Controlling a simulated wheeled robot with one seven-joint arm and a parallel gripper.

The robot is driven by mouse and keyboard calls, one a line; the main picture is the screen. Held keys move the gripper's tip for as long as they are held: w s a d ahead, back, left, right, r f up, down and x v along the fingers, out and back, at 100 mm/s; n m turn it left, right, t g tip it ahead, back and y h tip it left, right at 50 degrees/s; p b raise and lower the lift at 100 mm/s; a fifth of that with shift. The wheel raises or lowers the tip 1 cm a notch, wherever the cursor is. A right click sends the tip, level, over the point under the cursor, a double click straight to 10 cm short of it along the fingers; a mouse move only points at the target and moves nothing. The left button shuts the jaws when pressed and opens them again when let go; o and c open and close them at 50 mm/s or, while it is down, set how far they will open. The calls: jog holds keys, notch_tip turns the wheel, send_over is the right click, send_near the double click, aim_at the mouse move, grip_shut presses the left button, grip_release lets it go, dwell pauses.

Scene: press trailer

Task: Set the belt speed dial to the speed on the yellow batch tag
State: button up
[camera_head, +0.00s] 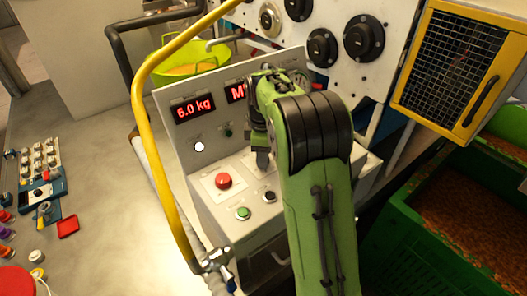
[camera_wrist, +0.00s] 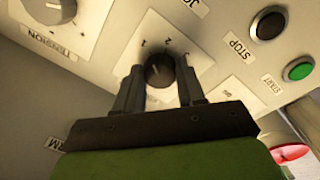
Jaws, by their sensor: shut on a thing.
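In the wrist view, a black round dial (camera_wrist: 158,68) sits on a white scale plate with small numerals around it. My gripper (camera_wrist: 157,82) is shut on this dial, one finger on each side. The dial's own label is not readable, and its exact setting is too small to tell. In the head view my gripper (camera_head: 262,160) is at the grey control console (camera_head: 202,160), and my green arm hides the dial there. I cannot make out a yellow batch tag in either view.
A TENSION dial (camera_wrist: 52,10) lies to the left in the wrist view. A black STOP button (camera_wrist: 269,22), a green START button (camera_wrist: 299,69) and a red button (camera_wrist: 290,152) lie to the right. A yellow rail (camera_head: 143,100) curves past the console. A display (camera_head: 193,108) reads 6.0 kg.

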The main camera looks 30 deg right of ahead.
jog(key=m+p, duration=0.2)
jog(key=m, duration=0.2)
jog(key=shift+r+m, duration=0.15)
jog(key=shift+m, duration=0.15)
jog(key=m+p, duration=0.1)
jog(key=m, duration=0.2)
jog(key=shift+a+m, duration=0.1)
jog(key=shift+m, duration=0.2)
jog(key=m+p, duration=0.1)
jog(key=m, duration=0.2)
jog(key=shift+m+g, duration=0.3)
jog(key=m+p, duration=0.1)
jog(key=m, duration=0.2)
jog(key=shift+w+m, duration=0.1)
jog(key=shift+m, duration=0.2)
jog(key=m, duration=0.4)
jog(key=shift+m+g+p, duration=0.3)
jog(key=m, duration=0.5)
jog(key=shift+w, duration=0.15)
jog(key=o, duration=1)
jog(key=shift+o, duration=0.2)
